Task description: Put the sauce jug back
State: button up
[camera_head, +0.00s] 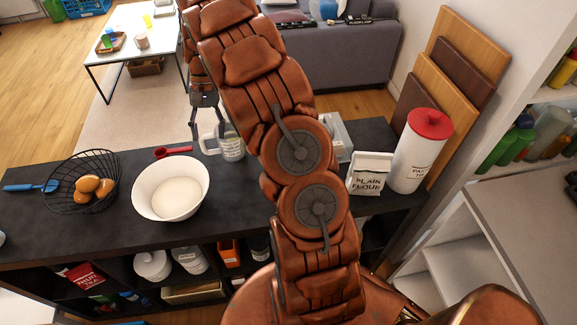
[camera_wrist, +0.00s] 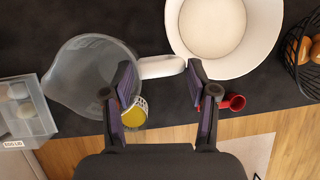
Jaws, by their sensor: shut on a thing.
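The sauce jug (camera_head: 233,148) is a clear, wide jug with a white handle. It is at the back of the dark counter, right of the white bowl, partly hidden by my arm. In the wrist view the jug (camera_wrist: 88,78) shows from above at the left, with its handle pointing right. My gripper (camera_head: 207,130) points down at the handle; in the wrist view my gripper (camera_wrist: 160,78) has a finger towards each end of the handle and is shut on it. I cannot tell whether the jug is clear of the counter.
The white bowl (camera_head: 170,207) stands close to the handle, with a red scoop (camera_head: 173,151) behind it. A wire egg basket (camera_head: 82,208) is at the left. The flour bag (camera_head: 370,174) and white canister (camera_head: 421,150) stand at the right. Stocked shelves (camera_head: 75,300) lie below the counter (camera_head: 118,232).

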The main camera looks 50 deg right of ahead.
jog(key=s+d+f+m+t+b, duration=0.45)
jog(key=s+d+m, duration=0.25)
jog(key=s+m, duration=0.2)
jog(key=s+d+f+m+t+b, duration=0.3)
jog(key=s+d+m+b, duration=0.35)
jog(key=s+m, duration=0.3)
jog(key=shift+h, duration=0.4)
jog(key=shift+w+d+f+p, duration=0.8)
jog(key=shift+w+d+f, duration=0.05)
jog(key=shift+w+d, duration=1)
jog(key=shift+w+d+f+p, duration=0.8)
jog(key=shift+w+d, duration=0.95)
jog(key=shift+w, duration=0.25)
jog(key=shift+w+d+f+p, duration=0.8)
jog(key=shift+w+d+f, duration=0.05)
jog(key=shift+w+d, duration=1)
jog(key=shift+w+f, duration=0.1)
jog(key=o, duration=1.4)
